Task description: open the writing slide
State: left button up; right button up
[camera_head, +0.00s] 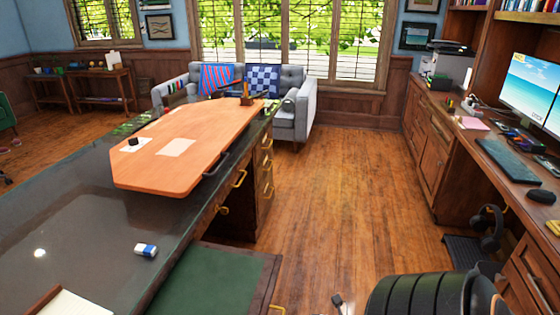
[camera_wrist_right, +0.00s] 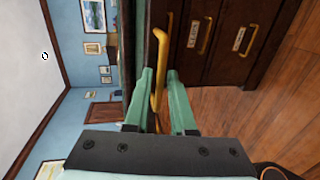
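The writing slide (camera_head: 215,282) is a green panel with a dark wood edge. It stands out from the front of the dark desk (camera_head: 70,200), low in the head view. Its brass handle (camera_head: 277,310) shows at the bottom edge there. In the right wrist view a brass handle (camera_wrist_right: 157,75) on a dark wood edge runs between the green fingers of my right gripper (camera_wrist_right: 166,82). My left gripper is in neither view.
Desk drawers with brass handles (camera_head: 240,179) lie beyond the slide. An orange wooden board (camera_head: 190,150) and a blue-and-white eraser (camera_head: 146,250) lie on the desk.

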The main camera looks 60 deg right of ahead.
jog(key=v, duration=1.2)
jog(key=shift+s+d, duration=0.15)
jog(key=shift+s, duration=0.1)
